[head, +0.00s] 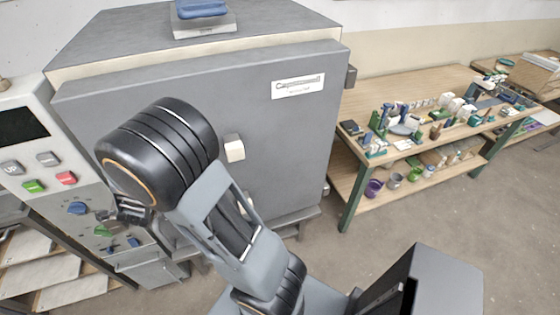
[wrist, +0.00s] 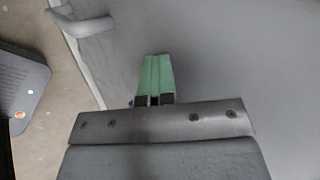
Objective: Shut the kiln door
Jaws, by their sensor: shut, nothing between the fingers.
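The kiln (head: 200,30) is a large grey box at the left of the head view. Its grey door (head: 285,140) fills the front, with hinge blocks on the right edge. A cream strip along its top widens toward the left; I cannot tell how far ajar the door stands. A pale-ended handle (head: 235,150) juts from the door. My gripper (head: 106,215) is partly hidden by my arm, low at the door's left side. In the wrist view its green fingers (wrist: 155,58) are shut and empty, over a grey surface (wrist: 230,60); contact is unclear. A grey handle (wrist: 82,24) shows there.
A control panel (head: 40,150) with coloured buttons stands left of the kiln, close to my gripper. A wooden workbench (head: 425,85) with several tools and pots stands at the right. A blue object (head: 200,9) lies on the kiln. The floor (head: 400,215) before the bench is clear.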

